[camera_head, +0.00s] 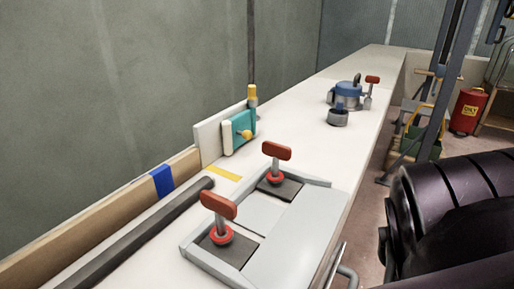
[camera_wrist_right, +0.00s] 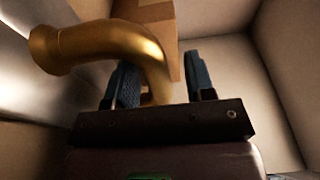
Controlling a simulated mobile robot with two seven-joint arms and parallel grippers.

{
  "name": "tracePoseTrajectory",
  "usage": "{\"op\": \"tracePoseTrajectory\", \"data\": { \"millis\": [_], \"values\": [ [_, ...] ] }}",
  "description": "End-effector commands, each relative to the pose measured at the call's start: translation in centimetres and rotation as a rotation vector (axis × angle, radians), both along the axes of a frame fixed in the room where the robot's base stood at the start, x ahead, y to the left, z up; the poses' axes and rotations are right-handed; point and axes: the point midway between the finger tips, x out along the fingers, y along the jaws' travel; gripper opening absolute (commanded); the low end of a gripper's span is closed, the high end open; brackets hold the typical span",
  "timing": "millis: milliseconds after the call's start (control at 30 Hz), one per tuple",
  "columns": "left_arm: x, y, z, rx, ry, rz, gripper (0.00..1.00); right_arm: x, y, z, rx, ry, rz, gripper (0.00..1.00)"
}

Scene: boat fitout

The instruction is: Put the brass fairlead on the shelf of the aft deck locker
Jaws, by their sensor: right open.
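The brass fairlead (camera_wrist_right: 105,42), a shiny curved brass piece, shows in the right wrist view at the upper left. Its rounded end points left and its other end bends down between my fingers. My right gripper (camera_wrist_right: 163,75) is open, with one dark ribbed finger on each side of that bent end. I cannot tell whether either finger touches it. Pale walls surround the gripper and the fairlead, like the inside of a box or locker; a shelf cannot be made out. In the head view only my dark right arm shows, at lower right. My left gripper is in neither view.
A tan block (camera_wrist_right: 148,14) stands behind the fairlead. In the head view, a long white bench (camera_head: 300,110) carries red-handled clamps (camera_head: 218,207), a blue power tool (camera_head: 347,91) and a teal tool (camera_head: 238,132). A red bin (camera_head: 468,112) stands on the floor at right.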

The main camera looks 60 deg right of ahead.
Motion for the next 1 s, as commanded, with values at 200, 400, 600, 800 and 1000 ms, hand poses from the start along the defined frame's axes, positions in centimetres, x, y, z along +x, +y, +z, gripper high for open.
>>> {"op": "tracePoseTrajectory", "data": {
  "millis": [200, 400, 600, 800, 1000],
  "values": [
    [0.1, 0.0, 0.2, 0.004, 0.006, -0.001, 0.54, -2.5, 0.8, 0.2, 0.002, 0.002, -0.002, 0.49],
    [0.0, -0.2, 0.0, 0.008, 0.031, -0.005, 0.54, -6.2, 2.0, 0.2, 0.002, 0.002, -0.001, 0.49],
    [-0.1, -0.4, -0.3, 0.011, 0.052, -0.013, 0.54, -9.4, 3.0, 0.2, 0.001, 0.001, -0.001, 0.49],
    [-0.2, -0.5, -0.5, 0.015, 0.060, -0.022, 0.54, -11.1, 3.5, 0.1, 0.001, 0.000, -0.001, 0.49],
    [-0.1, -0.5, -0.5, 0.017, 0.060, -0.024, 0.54, -11.5, 3.7, 0.1, 0.000, 0.000, 0.000, 0.49]
  ]
}}
